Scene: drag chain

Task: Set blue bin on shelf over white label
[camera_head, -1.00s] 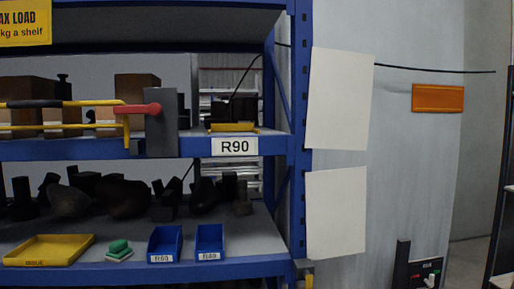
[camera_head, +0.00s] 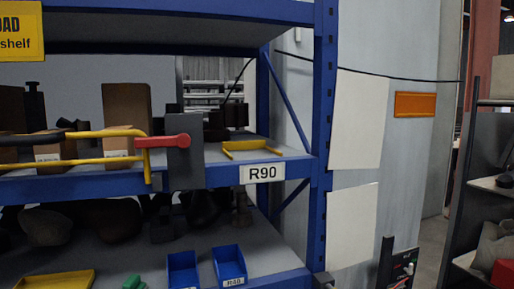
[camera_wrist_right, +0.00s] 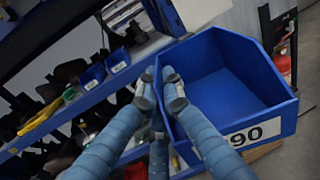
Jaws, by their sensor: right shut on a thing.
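A blue bin (camera_wrist_right: 232,82) with a white label reading "90" on its front fills the right of the right wrist view. My right gripper (camera_wrist_right: 159,78) is shut on the bin's left wall, with the fingers on either side of it. The bin looks empty and is tilted in this view. In the head view, the white label R90 (camera_head: 262,173) is on the blue edge of the middle shelf (camera_head: 222,178). The held bin and my right gripper do not show in the head view. My left gripper is in neither current view.
Two small blue bins (camera_head: 229,265) are on the lower shelf. A blue post (camera_head: 324,130) bounds the shelf at right.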

